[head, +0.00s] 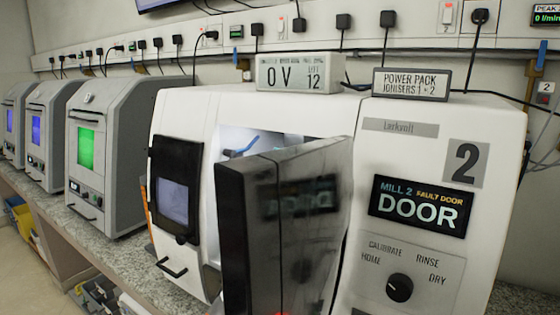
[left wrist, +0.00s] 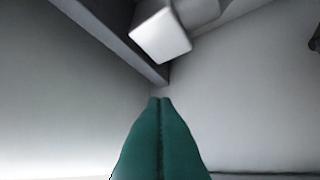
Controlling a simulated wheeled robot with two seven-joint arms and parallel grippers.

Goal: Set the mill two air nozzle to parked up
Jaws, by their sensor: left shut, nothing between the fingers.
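Mill two (head: 430,150) is the large white machine marked 2, and its display reads "MILL 2 FAULT DOOR" and "DOOR". Its dark door (head: 300,225) stands open, and part of the lit chamber (head: 285,138) shows above it. A small blue piece (head: 241,151) in the chamber may be the air nozzle; its position cannot be told. My left gripper (left wrist: 160,98) is shut and empty, its green fingers pointing toward a grey corner. A white block (left wrist: 161,36) is above the fingertips, apart from them; I cannot tell what it is. No gripper shows in the head view, and my right gripper is not seen.
A dark beam (left wrist: 115,40) runs close to the upper left of the fingers. The mill's knob (head: 400,287) sits below the display. A meter (head: 300,73) and a power pack box (head: 411,84) stand on top. Smaller grey machines (head: 105,155) line the bench at left.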

